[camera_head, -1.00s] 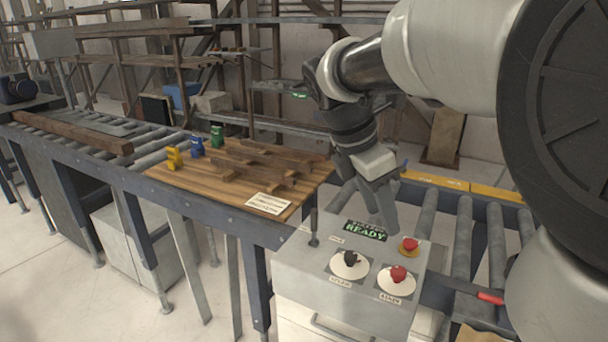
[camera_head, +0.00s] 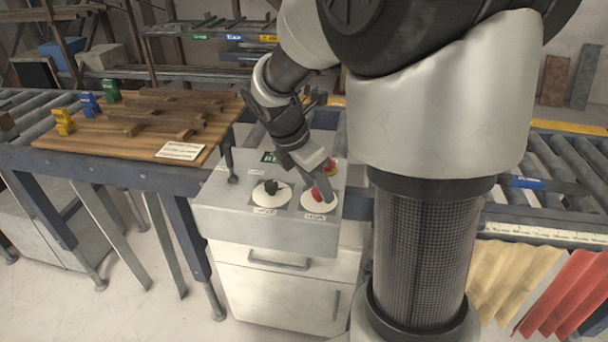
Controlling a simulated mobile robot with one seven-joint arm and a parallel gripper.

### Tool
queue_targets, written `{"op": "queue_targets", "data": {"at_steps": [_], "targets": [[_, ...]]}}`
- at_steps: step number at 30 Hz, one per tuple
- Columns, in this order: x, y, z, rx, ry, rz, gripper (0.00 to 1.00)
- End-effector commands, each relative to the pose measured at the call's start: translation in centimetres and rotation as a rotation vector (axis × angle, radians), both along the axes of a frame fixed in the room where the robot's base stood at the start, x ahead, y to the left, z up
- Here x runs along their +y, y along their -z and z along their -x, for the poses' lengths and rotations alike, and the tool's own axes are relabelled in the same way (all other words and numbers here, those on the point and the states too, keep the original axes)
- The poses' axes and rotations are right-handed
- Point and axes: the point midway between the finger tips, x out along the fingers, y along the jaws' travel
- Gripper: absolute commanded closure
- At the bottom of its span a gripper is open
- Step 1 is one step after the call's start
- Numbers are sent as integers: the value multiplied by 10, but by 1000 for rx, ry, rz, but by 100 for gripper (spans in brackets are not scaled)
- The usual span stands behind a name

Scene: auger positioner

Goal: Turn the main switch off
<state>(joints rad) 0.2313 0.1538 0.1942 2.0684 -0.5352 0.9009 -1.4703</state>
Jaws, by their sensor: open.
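The grey control box (camera_head: 222,212) stands right of the wooden board. On its top are a red rotary knob (camera_head: 318,194) on a white disc, a black rotary knob (camera_head: 270,187) on another white disc, and a red button (camera_head: 330,165) at the back right. The knob labels are too small to read surely; the red knob looks like the main switch. My gripper (camera_head: 322,186) points down at the red knob, with its fingers open close around or beside it. I cannot tell whether they touch it.
A thin upright lever (camera_head: 231,162) rises at the box's left edge. The wooden board (camera_head: 75,146) carries dark wood strips and yellow, blue and green clamp-like pieces. Roller conveyors (camera_head: 560,160) run behind and right. My own arm fills the right centre.

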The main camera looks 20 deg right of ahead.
Motion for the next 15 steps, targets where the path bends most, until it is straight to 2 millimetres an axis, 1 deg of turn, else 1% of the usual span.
{"op": "queue_targets", "data": {"at_steps": [3, 9, 11, 15], "targets": [[-1, 3, 0, 1, 0, 0, 56], [-1, 3, 0, 0, 0, 0, 56], [-1, 3, 0, 0, 0, 0, 65], [-1, 3, 0, 0, 0, 0, 88]]}}
